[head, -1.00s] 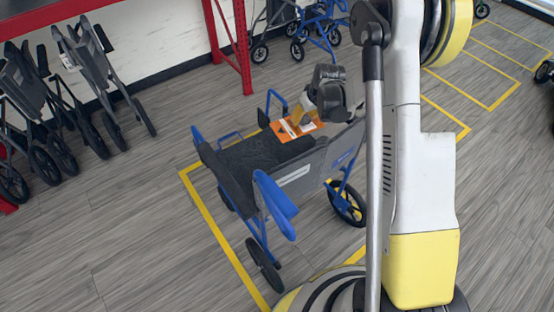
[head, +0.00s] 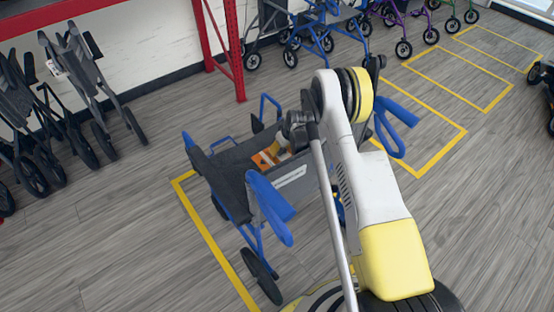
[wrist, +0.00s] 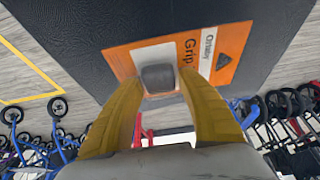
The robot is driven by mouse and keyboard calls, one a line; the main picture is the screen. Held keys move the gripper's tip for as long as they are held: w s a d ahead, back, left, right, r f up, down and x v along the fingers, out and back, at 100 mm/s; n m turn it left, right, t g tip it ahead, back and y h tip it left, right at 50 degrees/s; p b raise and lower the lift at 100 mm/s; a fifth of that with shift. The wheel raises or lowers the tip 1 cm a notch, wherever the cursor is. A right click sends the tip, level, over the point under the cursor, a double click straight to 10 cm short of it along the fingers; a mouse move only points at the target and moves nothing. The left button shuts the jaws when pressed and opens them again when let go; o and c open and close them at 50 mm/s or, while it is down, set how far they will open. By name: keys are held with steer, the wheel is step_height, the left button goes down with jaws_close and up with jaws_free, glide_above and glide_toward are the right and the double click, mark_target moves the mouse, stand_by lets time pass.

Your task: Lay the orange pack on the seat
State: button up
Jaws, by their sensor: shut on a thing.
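The orange pack (head: 264,160) shows between the sides of the blue-framed walker, partly hidden by my arm. In the wrist view the pack (wrist: 225,45) is a flat orange and white card with "Grip" print and a dark triangle. My gripper (wrist: 158,78) has its yellow fingers shut on the pack, around a grey block at its near edge. The dark grey seat (wrist: 80,20) fills the view behind the pack. In the head view the seat (head: 232,160) is partly covered by the side panel and my arm. I cannot tell whether the pack touches the seat.
The walker's blue handles (head: 268,195) rise at the near side and at the right (head: 398,125). Folded walkers (head: 75,95) stand at left by a red rack (head: 230,50). More walkers (head: 315,30) stand at the back. Yellow-lined floor at right is clear.

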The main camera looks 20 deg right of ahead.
mark_target(277, 157)
steer(key=shift+w+a+f, duration=0.2)
steer(key=shift+a+f, duration=0.25)
steer(key=shift+a, duration=0.1)
steer(key=shift+f+b, duration=1.15)
steer(key=shift+f, duration=0.7)
steer(key=shift+f, duration=0.6)
steer(key=o, duration=1.2)
steer(key=shift+o, duration=0.2)
